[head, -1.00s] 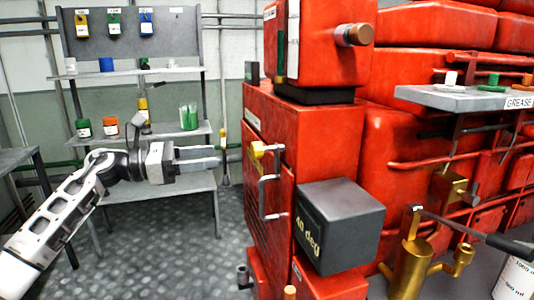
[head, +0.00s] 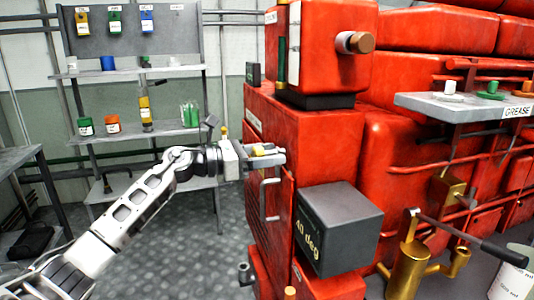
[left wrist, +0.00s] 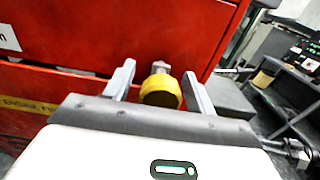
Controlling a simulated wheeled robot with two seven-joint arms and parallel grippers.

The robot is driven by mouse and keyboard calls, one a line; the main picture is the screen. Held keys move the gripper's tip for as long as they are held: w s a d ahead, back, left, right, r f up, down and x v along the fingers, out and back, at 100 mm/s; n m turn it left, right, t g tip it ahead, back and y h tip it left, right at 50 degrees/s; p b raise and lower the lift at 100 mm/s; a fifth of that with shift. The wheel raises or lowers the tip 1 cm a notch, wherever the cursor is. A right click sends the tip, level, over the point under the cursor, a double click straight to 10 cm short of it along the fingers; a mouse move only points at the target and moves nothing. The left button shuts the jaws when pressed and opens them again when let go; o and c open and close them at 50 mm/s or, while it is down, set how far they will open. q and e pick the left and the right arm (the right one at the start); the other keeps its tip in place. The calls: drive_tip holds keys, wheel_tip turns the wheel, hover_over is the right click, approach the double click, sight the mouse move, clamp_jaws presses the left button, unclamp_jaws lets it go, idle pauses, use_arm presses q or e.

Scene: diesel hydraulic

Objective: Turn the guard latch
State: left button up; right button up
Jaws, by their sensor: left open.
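The guard latch (left wrist: 161,91) is a yellow knob on a metal stem on the red engine housing. In the left wrist view it sits between the two fingers of my left gripper (left wrist: 160,85), which is open, with a gap visible on both sides. In the head view my left gripper (head: 268,157) reaches the red guard panel (head: 265,215) from the left, and its fingers cover most of the latch. A grey bar handle (head: 264,200) stands on the panel just below the gripper. My right gripper is not seen.
A dark box marked "40 deg" (head: 340,230) juts out right of the panel. A grey shelf labelled GREASE (head: 470,104) and a brass pump (head: 408,265) are further right. A rack (head: 160,134) with bottles stands behind the left arm. Floor left of the housing is clear.

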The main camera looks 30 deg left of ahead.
use_arm(q)
drive_tip(key=c, duration=1)
drive_tip(key=shift+o, duration=0.2)
